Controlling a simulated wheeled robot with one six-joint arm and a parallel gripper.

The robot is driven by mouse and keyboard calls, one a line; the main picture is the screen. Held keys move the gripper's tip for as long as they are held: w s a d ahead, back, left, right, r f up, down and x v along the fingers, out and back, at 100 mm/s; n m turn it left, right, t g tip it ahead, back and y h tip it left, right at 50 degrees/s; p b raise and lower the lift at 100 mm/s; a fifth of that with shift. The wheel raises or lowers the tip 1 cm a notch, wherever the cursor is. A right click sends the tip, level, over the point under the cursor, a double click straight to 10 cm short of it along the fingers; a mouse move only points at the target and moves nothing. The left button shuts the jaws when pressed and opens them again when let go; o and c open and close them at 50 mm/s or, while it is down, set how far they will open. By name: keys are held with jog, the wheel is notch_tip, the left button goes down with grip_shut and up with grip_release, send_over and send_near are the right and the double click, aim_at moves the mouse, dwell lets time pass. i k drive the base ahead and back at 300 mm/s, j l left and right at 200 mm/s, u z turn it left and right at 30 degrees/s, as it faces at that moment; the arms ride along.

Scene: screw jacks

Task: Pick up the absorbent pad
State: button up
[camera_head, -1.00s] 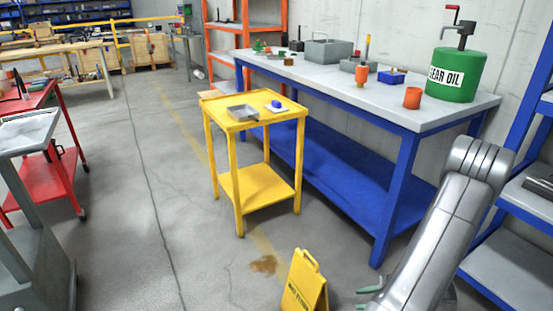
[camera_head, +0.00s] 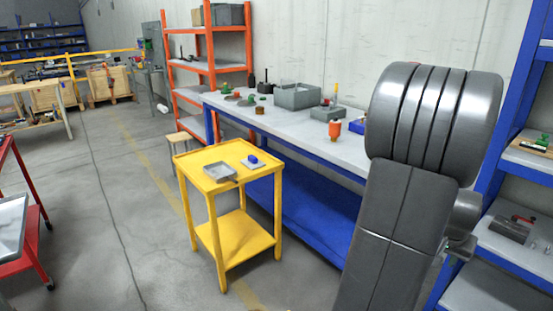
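A small flat pale piece (camera_head: 246,166) with a blue block (camera_head: 252,159) on it lies on the right of the yellow cart's top (camera_head: 192,162). It may be the absorbent pad, but it is too small to be sure. A grey shallow tray (camera_head: 219,173) sits left of it, apart from it. My arm fills the right of the view, and its fingertips do not show.
A blue workbench (camera_head: 350,155) behind the cart holds a grey bin (camera_head: 297,95) and an orange cup (camera_head: 334,130). Orange shelving (camera_head: 207,70) stands at the back, blue shelving (camera_head: 497,160) at right, and a red cart (camera_head: 30,232) at left. Floor left of the yellow cart is clear.

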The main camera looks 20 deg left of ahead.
aim_at(252, 162)
jog(key=i+j, duration=0.15)
jog(key=j, duration=0.2)
jog(key=i+j, duration=0.15)
jog(key=j, duration=0.2)
jog(key=i+j+z, duration=0.1)
jog(key=j, duration=0.25)
jog(key=i+j, duration=0.15)
jog(key=j, duration=0.25)
jog(key=i+j, duration=0.15)
jog(key=j, duration=0.2)
jog(key=i+j, duration=0.1)
jog(key=j, duration=0.3)
jog(key=i+j, duration=0.2)
jog(key=j, duration=0.15)
jog(key=i+j, duration=0.2)
jog(key=j, duration=0.2)
jog(key=i+j+z, duration=0.1)
jog(key=j, duration=0.25)
jog(key=i+j, duration=0.25)
jog(key=j, duration=0.15)
jog(key=i+j+z, duration=0.1)
jog(key=j, duration=0.3)
jog(key=i+j, duration=0.25)
jog(key=j, duration=0.15)
